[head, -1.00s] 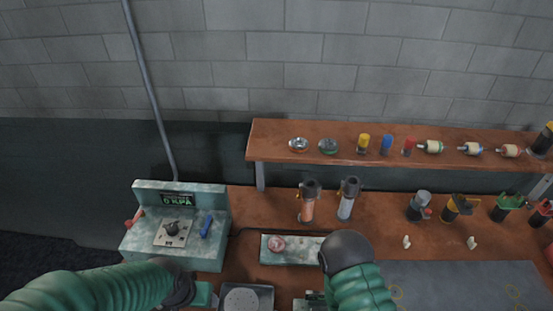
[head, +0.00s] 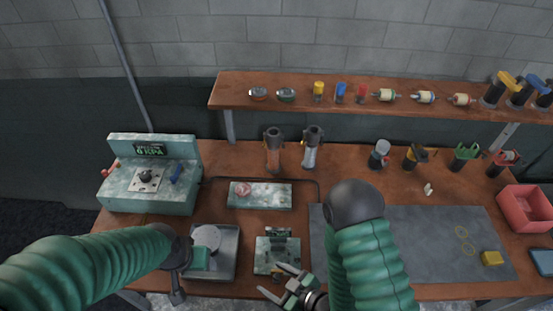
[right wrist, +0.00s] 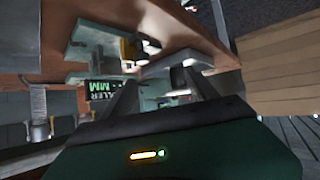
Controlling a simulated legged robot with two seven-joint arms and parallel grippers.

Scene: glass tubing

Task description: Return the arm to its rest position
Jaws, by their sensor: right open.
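My right arm comes in from the lower right in the head view. Its gripper (head: 277,280) is open and empty, low at the front edge of the bench beside a small pale green device (head: 263,258). In the right wrist view the two dark fingers (right wrist: 160,95) stand apart, with a green-lettered display (right wrist: 103,88) beyond them. My left arm comes in from the left, its dark wrist beside a metal tray (head: 225,262). The left gripper (head: 177,292) is small and its jaws are unclear.
A pressure box (head: 150,190) stands at left on the wooden bench (head: 330,180). A shelf (head: 240,97) with several small parts runs behind. Two upright burner-like tools (head: 273,155) stand mid-bench. A grey mat (head: 420,245) and a red bin (head: 527,207) are at right.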

